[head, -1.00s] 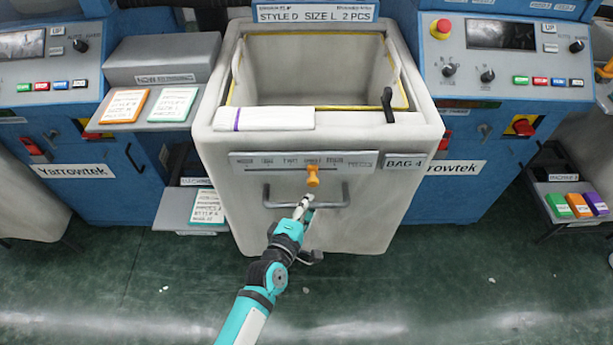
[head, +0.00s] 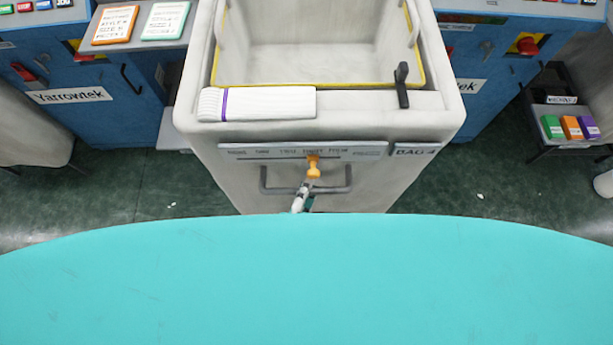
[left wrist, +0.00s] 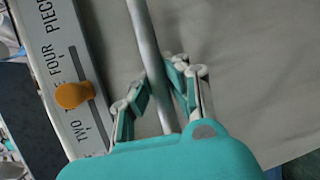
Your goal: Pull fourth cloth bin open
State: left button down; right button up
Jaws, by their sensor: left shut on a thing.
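The grey cloth bin (head: 230,165) labelled BAG 4 stands in the middle of the head view, with an open top and a yellow-edged inside. Its front bears a grey bar handle (head: 348,180), which also crosses the left wrist view (left wrist: 141,28). My left gripper (head: 302,196) is at this handle in the head view. In the left wrist view its fingers (left wrist: 160,92) are closed around the bar. An orange slider knob (head: 313,166) sits on the scale plate just above the handle. My right gripper is in no view.
Blue Yarrowtek machines (head: 95,112) stand on both sides of the bin. A white folded cloth (head: 265,104) with a purple band lies on the bin's front rim. A low shelf with coloured boxes (head: 571,128) is at right. Dark green floor (head: 125,180) shows on both sides.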

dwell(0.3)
pick_arm(q)
jog(key=c, duration=1.3)
grip_release()
jog(key=shift+o, duration=0.3)
jog(key=v, duration=1.2)
jog(key=shift+r, duration=0.1)
